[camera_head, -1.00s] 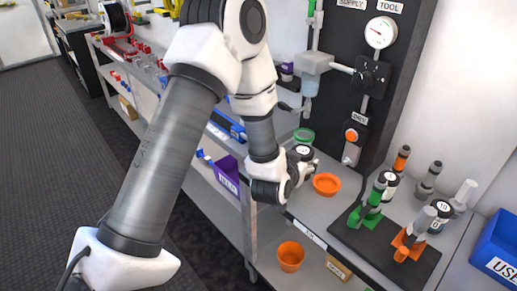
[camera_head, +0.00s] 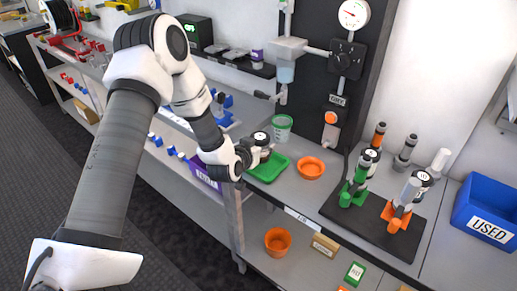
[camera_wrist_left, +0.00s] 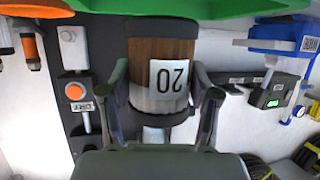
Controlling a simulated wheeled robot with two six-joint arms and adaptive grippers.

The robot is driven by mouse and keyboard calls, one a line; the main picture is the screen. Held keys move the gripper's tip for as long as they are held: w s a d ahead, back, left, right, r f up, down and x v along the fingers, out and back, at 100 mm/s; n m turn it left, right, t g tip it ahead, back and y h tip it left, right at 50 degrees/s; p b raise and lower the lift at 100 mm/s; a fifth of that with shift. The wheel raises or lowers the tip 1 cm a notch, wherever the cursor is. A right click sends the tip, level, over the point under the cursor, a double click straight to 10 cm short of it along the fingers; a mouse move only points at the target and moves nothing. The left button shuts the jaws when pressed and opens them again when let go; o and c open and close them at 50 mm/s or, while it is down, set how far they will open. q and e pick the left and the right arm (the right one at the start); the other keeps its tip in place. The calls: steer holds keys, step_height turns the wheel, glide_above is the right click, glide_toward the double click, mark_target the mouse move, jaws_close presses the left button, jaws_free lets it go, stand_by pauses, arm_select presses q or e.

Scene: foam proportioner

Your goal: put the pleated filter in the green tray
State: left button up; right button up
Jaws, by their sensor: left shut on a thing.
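The pleated filter (camera_wrist_left: 163,75) is a brown ribbed cylinder with dark end bands and a white "20" label, inverted in the left wrist view. My left gripper (camera_wrist_left: 165,100) is shut on it, one finger on each side. In the head view the filter's dark-and-white top (camera_head: 261,138) shows at the left gripper (camera_head: 257,151). The green tray (camera_head: 270,172) lies on the bench just below; its green surface (camera_wrist_left: 190,7) spans the top of the wrist view. The filter appears over the tray; I cannot tell whether it touches. My right gripper is not in view.
An orange bowl (camera_head: 311,168) sits right of the tray, and a green-rimmed cup (camera_head: 282,127) stands behind it. A black mat (camera_head: 372,229) with several upright nozzles lies farther right. A blue USED bin (camera_head: 487,209) is at the right edge.

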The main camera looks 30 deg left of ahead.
arm_select(q)
steer(key=shift+w+a+r, duration=0.1)
steer(key=shift+w+a, duration=0.35)
steer(key=shift+w, duration=0.05)
steer(key=f, duration=0.3)
steer(key=shift+s+f+p, duration=0.2)
steer(key=shift+p, duration=0.2)
steer(key=shift+w+f, duration=0.15)
steer(key=shift+f, duration=0.2)
steer(key=o, duration=1.2)
